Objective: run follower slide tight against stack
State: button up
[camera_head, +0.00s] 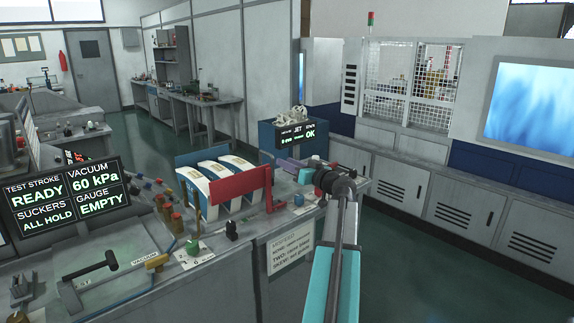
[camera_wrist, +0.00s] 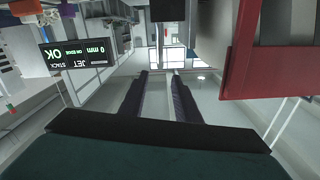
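The stack (camera_head: 204,172) of white, blue and tan blanks stands in several upright groups on the bench. A red follower plate (camera_head: 238,185) stands at its right end, with a red upright (camera_head: 268,190) beside it. I cannot tell whether the plate touches the stack. In the wrist view a red panel (camera_wrist: 240,45), seemingly the follower, fills the upper right. My gripper (camera_head: 322,180) is over the bench, right of the follower. In the wrist view its two dark fingers (camera_wrist: 161,78) are apart with nothing between them. The stack is not clearly visible there.
A display (camera_head: 296,134) reads jet, 0 mm, OK; it shows inverted in the wrist view (camera_wrist: 75,55). Another display (camera_head: 66,196) reads READY, 60 kPa, ALL HOLD, EMPTY. A black-handled tool (camera_head: 92,267) lies front left. Small knobs (camera_head: 232,230) crowd the bench front. Floor right is clear.

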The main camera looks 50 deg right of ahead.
aim_at(267, 154)
jog(key=shift+s+d+r+m+g+y+p, duration=0.3)
jog(key=shift+d+r+m+y+p, duration=0.5)
jog(key=shift+p, duration=0.75)
jog(key=shift+s+d+r+m+g+y+p, duration=0.15)
jog(key=shift+d+m+g+y+p, duration=0.3)
jog(key=shift+m+y+p, duration=0.85)
jog(key=shift+s+d+r+m+g+y+p, duration=0.1)
jog(key=shift+d+r+m+g+y+p, duration=0.15)
jog(key=shift+d+r+m+y+p, duration=1)
jog(key=shift+w+a+f+n+h+p, duration=0.15)
jog(key=shift+a+f+n+h+p, duration=0.2)
jog(key=shift+a+f+h+p, duration=0.35)
jog(key=p+x, duration=0.4)
jog(key=x, duration=0.8)
jog(key=shift+w+d+f, duration=0.1)
jog(key=shift+d, duration=0.1)
jog(key=shift+w+f, duration=0.25)
jog(key=shift+w, duration=0.35)
